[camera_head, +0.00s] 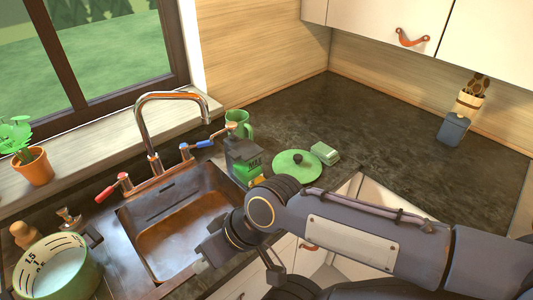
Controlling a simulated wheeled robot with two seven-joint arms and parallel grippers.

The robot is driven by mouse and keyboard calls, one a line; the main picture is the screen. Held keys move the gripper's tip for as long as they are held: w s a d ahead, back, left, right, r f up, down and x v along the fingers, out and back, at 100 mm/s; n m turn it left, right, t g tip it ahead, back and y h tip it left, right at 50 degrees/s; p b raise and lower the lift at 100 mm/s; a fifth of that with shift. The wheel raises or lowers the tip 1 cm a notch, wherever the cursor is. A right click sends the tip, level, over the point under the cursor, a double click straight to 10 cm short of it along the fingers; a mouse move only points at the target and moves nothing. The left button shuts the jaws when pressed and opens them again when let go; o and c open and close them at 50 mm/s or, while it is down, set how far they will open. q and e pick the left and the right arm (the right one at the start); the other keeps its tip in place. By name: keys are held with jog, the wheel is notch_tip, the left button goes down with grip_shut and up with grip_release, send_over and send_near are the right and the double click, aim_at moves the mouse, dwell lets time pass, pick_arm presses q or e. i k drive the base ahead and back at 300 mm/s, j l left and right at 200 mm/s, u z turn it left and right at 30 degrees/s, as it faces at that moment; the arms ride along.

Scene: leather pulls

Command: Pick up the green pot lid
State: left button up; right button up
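The green pot lid (292,172) lies on the dark countertop to the right of the sink, with a dark knob on top. My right arm comes in from the right and passes in front of the lid's near side. My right gripper (207,254) is over the sink's right edge, to the left of and nearer than the lid, apart from it. Its fingers are small and dark here, so I cannot tell whether they are open or shut. My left gripper is not in view.
A green mug (239,123), a dark and green box (243,160) and a green-white block (325,153) stand close by. A green pot (60,275) is at lower left.

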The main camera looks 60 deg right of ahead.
aim_at(305, 168)
jog(key=z, duration=2.2)
jog(key=i+l+u, duration=0.15)
jog(key=u, duration=1.1)
jog(key=l+u, duration=0.45)
jog(key=l, duration=0.15)
jog(key=l+u, duration=0.45)
jog(key=l, duration=0.45)
jog(key=k+l, duration=0.1)
jog(key=l, duration=0.4)
